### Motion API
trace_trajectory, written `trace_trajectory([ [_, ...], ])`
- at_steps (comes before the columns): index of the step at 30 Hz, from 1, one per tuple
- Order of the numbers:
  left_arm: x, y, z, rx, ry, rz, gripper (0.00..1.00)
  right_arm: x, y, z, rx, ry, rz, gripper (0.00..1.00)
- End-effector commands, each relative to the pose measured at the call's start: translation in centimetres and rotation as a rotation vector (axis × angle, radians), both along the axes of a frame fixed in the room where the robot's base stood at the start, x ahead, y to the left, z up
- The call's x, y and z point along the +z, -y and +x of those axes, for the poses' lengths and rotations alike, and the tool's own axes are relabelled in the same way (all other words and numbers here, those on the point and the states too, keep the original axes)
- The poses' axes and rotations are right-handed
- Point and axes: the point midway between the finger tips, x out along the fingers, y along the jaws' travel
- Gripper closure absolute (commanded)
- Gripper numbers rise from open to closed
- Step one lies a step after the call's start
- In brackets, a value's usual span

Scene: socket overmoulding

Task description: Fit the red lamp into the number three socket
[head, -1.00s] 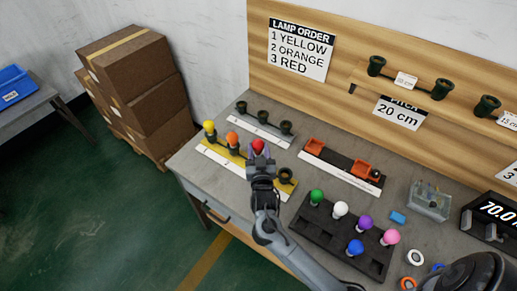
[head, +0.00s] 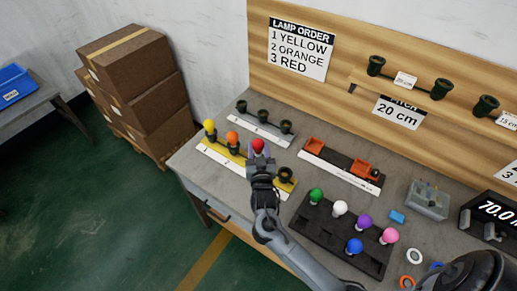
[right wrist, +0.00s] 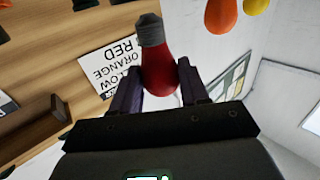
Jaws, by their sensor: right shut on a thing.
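My right gripper (head: 259,155) is shut on the red lamp (head: 258,145), over the yellow socket strip (head: 247,172). In the right wrist view, the red lamp (right wrist: 159,72) sits between the two fingers of my right gripper (right wrist: 157,85). Its grey ribbed base shows bare at the far end from the palm. The number three socket is hidden behind my gripper and arm in the head view. A yellow lamp (head: 209,125) and an orange lamp (head: 232,136) stand in the strip to the left. My left gripper is not in view.
An empty socket (head: 285,174) is at the strip's right end. A strip with several dark empty sockets (head: 264,114) lies behind. A black tray (head: 318,229) of several coloured lamps is at the right. The lamp order sign (head: 300,48) hangs on the back board.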

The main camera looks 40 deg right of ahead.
Motion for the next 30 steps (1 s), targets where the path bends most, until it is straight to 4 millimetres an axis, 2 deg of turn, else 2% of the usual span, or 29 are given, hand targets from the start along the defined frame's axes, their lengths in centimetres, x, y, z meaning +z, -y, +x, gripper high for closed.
trace_trajectory([
  [30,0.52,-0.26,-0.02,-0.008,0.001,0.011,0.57,-0.02,0.0,0.0,0.0,0.0,0.0,0.85],
])
